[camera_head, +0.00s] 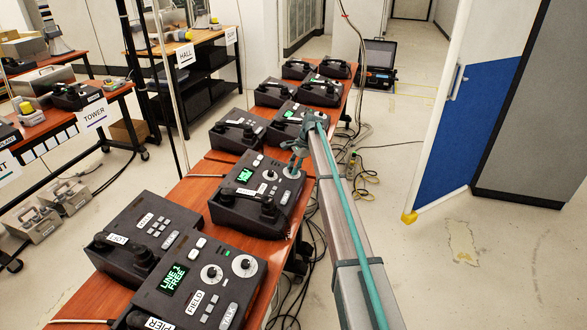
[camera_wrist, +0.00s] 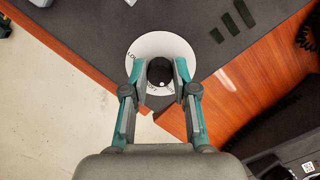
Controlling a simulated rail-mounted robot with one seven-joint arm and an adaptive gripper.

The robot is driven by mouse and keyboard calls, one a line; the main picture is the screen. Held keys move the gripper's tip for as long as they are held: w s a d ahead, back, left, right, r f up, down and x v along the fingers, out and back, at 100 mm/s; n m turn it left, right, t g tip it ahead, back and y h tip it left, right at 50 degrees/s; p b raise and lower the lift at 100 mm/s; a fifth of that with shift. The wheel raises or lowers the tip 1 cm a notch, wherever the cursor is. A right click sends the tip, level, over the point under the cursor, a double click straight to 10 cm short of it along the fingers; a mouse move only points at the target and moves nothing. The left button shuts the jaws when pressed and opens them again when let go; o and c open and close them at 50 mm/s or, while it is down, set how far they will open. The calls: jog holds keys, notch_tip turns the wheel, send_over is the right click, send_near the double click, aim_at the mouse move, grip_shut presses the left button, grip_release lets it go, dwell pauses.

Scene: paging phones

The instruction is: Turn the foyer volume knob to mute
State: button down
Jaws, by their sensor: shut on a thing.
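A black volume knob (camera_wrist: 160,72) sits on a round white dial (camera_wrist: 147,47) near the corner of a dark phone unit (camera_wrist: 95,22) in the wrist view. My gripper (camera_wrist: 160,76) is shut on the knob, a finger on each side. A small white mark shows on the knob's side nearest the gripper; dial lettering is partly hidden by the fingers. In the head view my gripper (camera_head: 294,171) is at the right dial of the middle phone unit (camera_head: 228,206), which has a lit green screen (camera_head: 245,174). I cannot read that unit's name label.
More phone units (camera_head: 287,122) stand farther along the orange table (camera_head: 203,168). Cables (camera_head: 318,215) hang on the table's right side. Open floor (camera_head: 450,270) lies to the right.

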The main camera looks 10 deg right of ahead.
jog(key=c, duration=0.9)
grip_release()
jog(key=v, duration=1.2)
